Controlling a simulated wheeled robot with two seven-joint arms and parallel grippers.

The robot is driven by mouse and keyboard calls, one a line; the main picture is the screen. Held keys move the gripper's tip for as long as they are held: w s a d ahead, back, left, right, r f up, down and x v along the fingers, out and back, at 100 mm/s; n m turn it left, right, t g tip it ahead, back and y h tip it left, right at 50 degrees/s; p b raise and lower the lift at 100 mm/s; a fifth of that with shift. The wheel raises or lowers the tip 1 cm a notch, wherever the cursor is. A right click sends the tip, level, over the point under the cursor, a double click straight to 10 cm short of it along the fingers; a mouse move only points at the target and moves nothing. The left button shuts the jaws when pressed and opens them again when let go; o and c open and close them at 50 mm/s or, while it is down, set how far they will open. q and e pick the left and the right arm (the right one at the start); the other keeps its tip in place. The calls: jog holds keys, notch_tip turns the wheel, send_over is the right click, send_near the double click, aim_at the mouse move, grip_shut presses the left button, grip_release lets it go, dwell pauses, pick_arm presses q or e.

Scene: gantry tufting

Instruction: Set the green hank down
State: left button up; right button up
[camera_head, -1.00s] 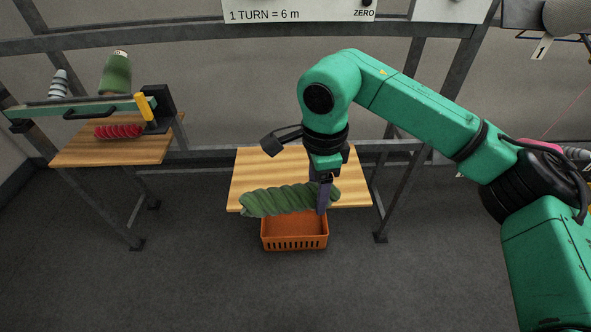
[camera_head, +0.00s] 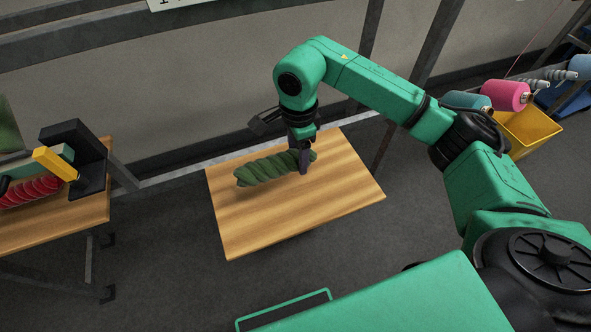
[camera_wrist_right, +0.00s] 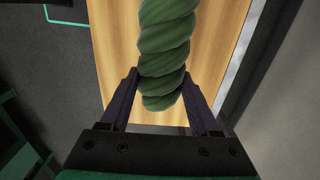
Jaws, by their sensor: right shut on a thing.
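The green hank (camera_head: 266,169) is a twisted dark-green roll over the far part of the small wooden table (camera_head: 290,215). My right gripper (camera_head: 303,163) is shut on its right end, from above. In the right wrist view the hank (camera_wrist_right: 166,35) passes between the two dark fingers (camera_wrist_right: 160,82), its near end sticking out a little toward the wrist. Bare wood (camera_wrist_right: 115,40) shows on both sides of it. I cannot tell whether the hank's underside touches the wood. My left gripper is not in view.
At the left, another wooden table (camera_head: 60,228) carries a red twisted hank (camera_head: 30,190), a yellow handle (camera_head: 55,163) and a black block (camera_head: 75,150). Pink (camera_head: 505,95) and blue cones and a yellow bin (camera_head: 528,130) are at the right. The small table's front half is clear.

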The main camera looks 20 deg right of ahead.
aim_at(297, 182)
notch_tip(297, 182, down, 7)
jog(key=shift+f+p, duration=0.2)
jog(key=shift+p, duration=0.25)
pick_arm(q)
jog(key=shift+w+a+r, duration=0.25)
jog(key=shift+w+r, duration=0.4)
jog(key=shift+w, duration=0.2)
pick_arm(e)
jog(key=shift+w+f, duration=0.1)
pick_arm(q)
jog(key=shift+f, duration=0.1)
pick_arm(e)
jog(key=shift+f, duration=0.1)
jog(key=o, duration=1)
jog(key=shift+f, duration=0.1)
jog(key=o, duration=0.4)
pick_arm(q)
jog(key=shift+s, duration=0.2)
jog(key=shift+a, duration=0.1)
